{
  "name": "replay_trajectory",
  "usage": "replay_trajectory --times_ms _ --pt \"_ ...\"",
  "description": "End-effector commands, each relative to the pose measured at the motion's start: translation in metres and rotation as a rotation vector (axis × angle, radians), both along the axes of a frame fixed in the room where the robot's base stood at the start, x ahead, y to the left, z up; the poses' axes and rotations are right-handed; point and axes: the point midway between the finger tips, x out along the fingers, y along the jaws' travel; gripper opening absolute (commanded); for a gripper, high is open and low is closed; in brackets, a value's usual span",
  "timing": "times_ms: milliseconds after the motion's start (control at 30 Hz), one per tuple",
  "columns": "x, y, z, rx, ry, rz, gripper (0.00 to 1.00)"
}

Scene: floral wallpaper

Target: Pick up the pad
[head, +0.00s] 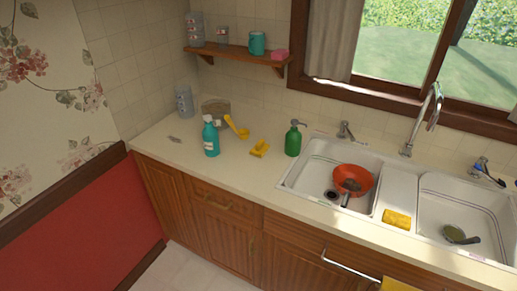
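No thing is plainly marked as the pad; several pad-like things show in the head view. A flat yellow pad (397,219) lies on the counter strip between the two sink basins, near the front edge. A smaller yellow object (259,149) lies on the counter left of the green soap dispenser; I cannot tell if it is a pad or a brush. A pink block (280,55) sits at the right end of the wall shelf. My gripper is not in view.
Left basin (319,160) holds an orange bowl (352,178); right basin (465,205) holds a dark round utensil. The counter's front left (238,172) is clear.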

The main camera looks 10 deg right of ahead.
Motion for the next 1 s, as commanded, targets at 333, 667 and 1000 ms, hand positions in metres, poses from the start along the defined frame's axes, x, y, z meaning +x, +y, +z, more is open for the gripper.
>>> replay_trajectory --times_ms 333,667,1000 --pt "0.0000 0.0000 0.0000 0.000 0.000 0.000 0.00" --pt "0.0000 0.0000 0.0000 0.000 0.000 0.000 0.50" --pt "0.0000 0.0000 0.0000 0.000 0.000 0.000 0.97"
